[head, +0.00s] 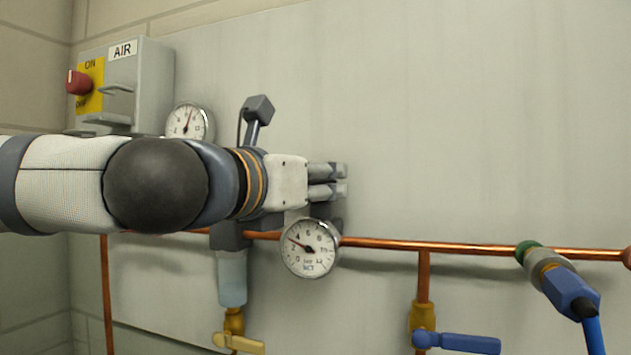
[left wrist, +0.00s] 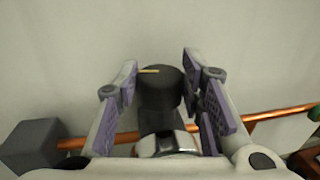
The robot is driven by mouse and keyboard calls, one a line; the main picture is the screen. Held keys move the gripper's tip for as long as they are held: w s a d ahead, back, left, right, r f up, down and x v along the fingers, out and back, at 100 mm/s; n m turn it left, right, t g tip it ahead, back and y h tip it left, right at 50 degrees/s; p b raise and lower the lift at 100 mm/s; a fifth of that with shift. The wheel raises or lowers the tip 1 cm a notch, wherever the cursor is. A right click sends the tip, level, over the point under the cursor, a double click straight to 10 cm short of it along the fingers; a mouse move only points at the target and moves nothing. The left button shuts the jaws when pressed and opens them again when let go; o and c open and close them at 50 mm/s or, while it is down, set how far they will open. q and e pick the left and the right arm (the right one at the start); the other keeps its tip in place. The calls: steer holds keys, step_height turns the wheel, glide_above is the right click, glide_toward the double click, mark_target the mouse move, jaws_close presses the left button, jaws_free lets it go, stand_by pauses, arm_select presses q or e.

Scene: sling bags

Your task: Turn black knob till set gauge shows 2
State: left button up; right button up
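The black knob (left wrist: 161,92), with a yellow mark on its top, stands between the fingers of my left gripper in the left wrist view. In the head view the gripper hides it. My left gripper (left wrist: 160,80) has its fingers apart, one on each side of the knob, with narrow gaps; light contact at the tips cannot be ruled out. It also shows in the head view (head: 338,180), above the pipe. The set gauge (head: 310,248) is just below it, its needle between 2 and 4. Its rim shows in the left wrist view (left wrist: 167,145). My right gripper is not in view.
A second gauge (head: 188,122) is partly behind my left arm. A grey AIR box (head: 140,85) with a red switch (head: 79,82) is at upper left. A copper pipe (head: 450,247) runs right to a blue hose fitting (head: 568,290). Yellow (head: 240,344) and blue (head: 458,342) valve handles sit below.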

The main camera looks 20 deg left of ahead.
arm_select(q)
steer(key=shift+n+y, duration=0.3)
steer(key=shift+y, duration=0.2)
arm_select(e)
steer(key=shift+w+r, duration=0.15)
arm_select(q)
steer(key=shift+s+d+r+n+y+p, duration=0.1)
steer(key=shift+d+n+y+p, duration=0.1)
steer(key=shift+n+y+p, duration=0.45)
steer(key=n+y, duration=0.2)
steer(key=y, duration=0.1)
steer(key=shift+d+r+y, duration=0.1)
steer(key=shift+r+y, duration=0.05)
steer(key=shift+y, duration=0.2)
steer(key=shift+d+n+y+p, duration=0.1)
steer(key=shift+n+y+p, duration=0.6)
steer(key=shift+y, duration=0.5)
steer(key=shift+f+n+g+y, duration=0.3)
steer(key=shift+n+y, duration=0.25)
steer(key=shift+y, duration=0.25)
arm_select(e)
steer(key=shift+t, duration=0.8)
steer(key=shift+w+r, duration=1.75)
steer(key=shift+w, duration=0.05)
arm_select(q)
steer(key=o, duration=1.2)
